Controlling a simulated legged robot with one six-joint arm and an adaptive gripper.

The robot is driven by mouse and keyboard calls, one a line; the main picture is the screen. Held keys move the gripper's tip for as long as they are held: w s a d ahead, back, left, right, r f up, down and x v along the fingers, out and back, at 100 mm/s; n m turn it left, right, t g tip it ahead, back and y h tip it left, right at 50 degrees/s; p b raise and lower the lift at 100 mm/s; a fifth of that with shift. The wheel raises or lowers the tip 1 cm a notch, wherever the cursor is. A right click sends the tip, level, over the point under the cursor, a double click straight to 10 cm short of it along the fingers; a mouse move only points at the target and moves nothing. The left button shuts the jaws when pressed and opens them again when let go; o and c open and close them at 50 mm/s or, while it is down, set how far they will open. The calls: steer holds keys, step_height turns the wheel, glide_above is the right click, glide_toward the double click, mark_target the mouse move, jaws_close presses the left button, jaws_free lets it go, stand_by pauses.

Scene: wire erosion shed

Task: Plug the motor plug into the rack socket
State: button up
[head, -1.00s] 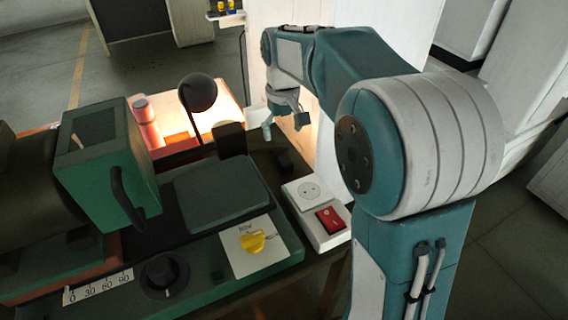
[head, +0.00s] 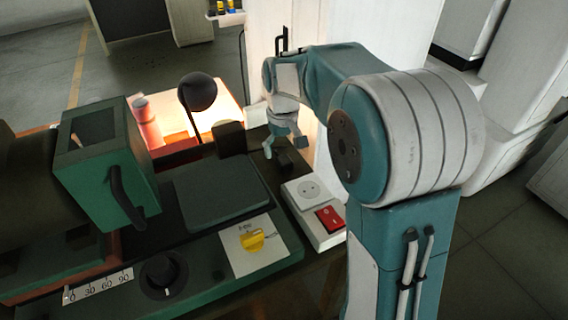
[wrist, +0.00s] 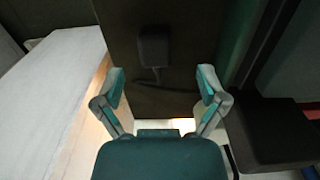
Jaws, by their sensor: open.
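The motor plug looks like a small dark block (head: 287,165) on the dark bench top, behind the socket. In the wrist view the dark plug (wrist: 154,45) lies ahead of the fingertips, with a thin cord running from it toward my gripper. The rack socket (head: 309,189) is a white round outlet on a white box, beside a red switch. My gripper (head: 285,148) is open and empty, pointing down just above and behind the plug. In the wrist view its two fingers (wrist: 162,84) are spread, with the plug beyond them and apart.
A red rocker switch (head: 329,218) shares the socket's box. A black round lamp (head: 197,92), a dark block (head: 231,140) and a green machine (head: 105,165) stand to the left. A pale wall panel (head: 325,150) is close on the right.

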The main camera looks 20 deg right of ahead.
mark_target(284, 159)
steer(key=f, duration=0.5)
steer(key=shift+w+d+f, duration=0.1)
steer(key=shift+w+d, duration=0.1)
steer(key=c, duration=1.2)
